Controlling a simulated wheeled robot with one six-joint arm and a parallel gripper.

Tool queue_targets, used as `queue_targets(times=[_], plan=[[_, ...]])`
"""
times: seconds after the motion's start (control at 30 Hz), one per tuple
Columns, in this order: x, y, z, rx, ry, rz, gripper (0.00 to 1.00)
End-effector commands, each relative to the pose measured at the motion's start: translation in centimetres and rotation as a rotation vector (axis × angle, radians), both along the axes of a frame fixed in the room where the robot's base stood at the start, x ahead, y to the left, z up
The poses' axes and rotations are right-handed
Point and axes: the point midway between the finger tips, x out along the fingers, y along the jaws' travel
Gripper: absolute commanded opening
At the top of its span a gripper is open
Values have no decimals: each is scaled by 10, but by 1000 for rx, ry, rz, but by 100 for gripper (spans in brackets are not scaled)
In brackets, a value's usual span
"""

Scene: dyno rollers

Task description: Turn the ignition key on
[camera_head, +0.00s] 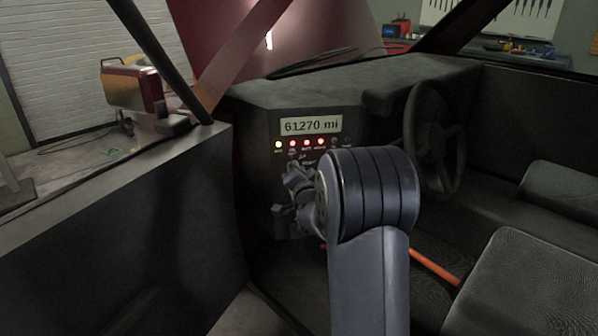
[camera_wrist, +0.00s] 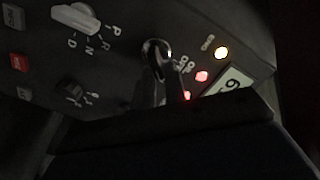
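A dark, broad part of my gripper (camera_wrist: 185,125) fills the lower part of that view, just below the key. I cannot tell whether it touches the key. In the head view my gripper (camera_head: 290,192) is at the panel below the lights, mostly behind my arm. Its fingertips and the gap between them are not clear. The key is hidden there.
The display (camera_head: 311,125) reads 61270 mi. Yellow and red warning lights (camera_head: 306,143) are lit below it. A gear selector (camera_wrist: 76,18), a small knob (camera_wrist: 70,88) and a red button (camera_wrist: 18,62) share the panel. The steering wheel (camera_head: 447,140) stands right of my arm, seats beyond.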

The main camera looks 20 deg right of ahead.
Motion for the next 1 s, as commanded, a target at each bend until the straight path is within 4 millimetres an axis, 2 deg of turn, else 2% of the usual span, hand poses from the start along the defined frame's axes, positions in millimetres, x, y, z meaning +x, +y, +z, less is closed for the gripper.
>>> queue_targets(times=[0.03, 0.2, 0.57, 0.67, 1.0], plan=[[0, 0, 0, 0, 0, 0, 17], [0, 0, 0, 0, 0, 0, 31], [-7, 2, 0, -1, 2, 0, 31], [-18, 4, 0, -1, 0, 0, 31], [-77, 17, 0, -1, 0, -1, 31]])
